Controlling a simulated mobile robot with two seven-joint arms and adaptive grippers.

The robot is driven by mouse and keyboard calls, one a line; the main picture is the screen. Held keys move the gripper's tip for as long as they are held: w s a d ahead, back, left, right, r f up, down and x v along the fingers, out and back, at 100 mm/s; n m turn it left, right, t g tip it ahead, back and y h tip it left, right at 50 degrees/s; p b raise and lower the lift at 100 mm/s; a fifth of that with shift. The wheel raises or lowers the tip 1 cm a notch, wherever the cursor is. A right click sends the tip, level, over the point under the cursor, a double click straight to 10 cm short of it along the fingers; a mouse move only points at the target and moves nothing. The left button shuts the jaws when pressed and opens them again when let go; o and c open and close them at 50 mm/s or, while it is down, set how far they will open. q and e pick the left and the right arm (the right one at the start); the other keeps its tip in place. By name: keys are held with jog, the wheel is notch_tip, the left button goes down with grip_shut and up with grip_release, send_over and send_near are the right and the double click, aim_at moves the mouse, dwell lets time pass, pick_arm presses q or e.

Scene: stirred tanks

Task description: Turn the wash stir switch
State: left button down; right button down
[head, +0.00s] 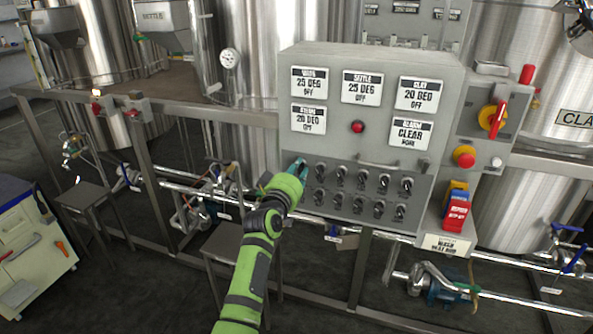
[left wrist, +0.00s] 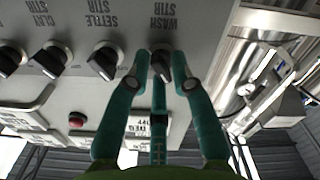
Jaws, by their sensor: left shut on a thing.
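The wash stir switch (left wrist: 161,66) is a black knob under the label "WASH STIR", which appears upside down in the left wrist view. My left gripper (left wrist: 161,76) has its teal fingers closed on both sides of this knob. In the head view my left gripper (head: 298,168) is at the upper left corner of the switch rows on the grey control panel (head: 345,215), and its fingers hide the knob there. The settle stir switch (left wrist: 104,61) and clay stir switch (left wrist: 51,58) are beside it, apart from the fingers. My right gripper is not in view.
Several display plates, one a wash plate (head: 310,82), and a red lamp (head: 357,127) are above the switches. A red-handled rotary switch (head: 495,118) and a red button (head: 464,157) are to the right. Steel tanks (head: 255,80) and pipes surround the panel.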

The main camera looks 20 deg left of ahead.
pick_arm(q)
jog(key=c, duration=1.3)
grip_release()
jog(key=shift+d, duration=0.2)
jog(key=shift+o, duration=0.5)
jog(key=shift+d, duration=0.1)
jog(key=shift+s+a, duration=0.2)
jog(key=shift+s, duration=0.15)
jog(key=s, duration=1.1)
jog(key=shift+s, duration=0.15)
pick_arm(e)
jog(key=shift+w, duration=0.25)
